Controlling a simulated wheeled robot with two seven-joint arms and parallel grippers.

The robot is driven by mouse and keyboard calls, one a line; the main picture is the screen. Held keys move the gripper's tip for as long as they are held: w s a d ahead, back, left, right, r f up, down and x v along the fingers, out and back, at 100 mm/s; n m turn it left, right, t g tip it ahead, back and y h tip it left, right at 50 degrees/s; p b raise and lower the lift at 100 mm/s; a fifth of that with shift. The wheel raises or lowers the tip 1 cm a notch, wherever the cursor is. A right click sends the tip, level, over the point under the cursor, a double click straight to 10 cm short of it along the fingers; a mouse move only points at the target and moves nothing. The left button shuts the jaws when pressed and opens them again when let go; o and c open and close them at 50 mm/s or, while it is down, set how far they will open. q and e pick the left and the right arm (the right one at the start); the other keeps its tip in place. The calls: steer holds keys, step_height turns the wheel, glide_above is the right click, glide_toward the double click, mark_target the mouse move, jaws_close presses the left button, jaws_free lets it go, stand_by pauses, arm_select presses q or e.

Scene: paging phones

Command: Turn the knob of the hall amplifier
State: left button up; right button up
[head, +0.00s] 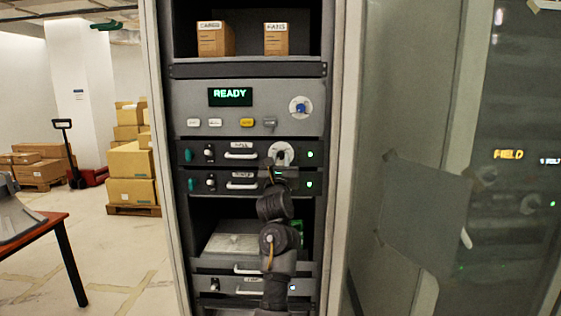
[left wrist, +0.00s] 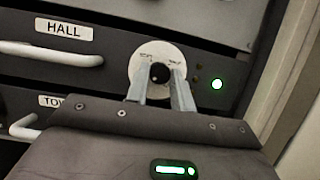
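The hall amplifier (head: 222,154) is a dark rack unit with a pale handle and a green light; its HALL label (left wrist: 64,28) is readable in the left wrist view. Its knob (left wrist: 160,73) is small and black, at the middle of a white dial (left wrist: 151,53). My left gripper (left wrist: 161,72) has its two fingers apart, one on each side of the knob, with a visible gap to it. In the head view my left gripper (head: 281,165) is in front of the dial and covers its lower part. My right gripper is in neither view.
A similar amplifier (head: 222,183) sits just below. Above is a panel (head: 270,123) with a green READY display (head: 230,96), several buttons and a blue knob (head: 300,107). The cabinet's side post (head: 340,200) stands close to the right.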

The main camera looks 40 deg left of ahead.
arm_select(q)
steer(key=shift+c, duration=1)
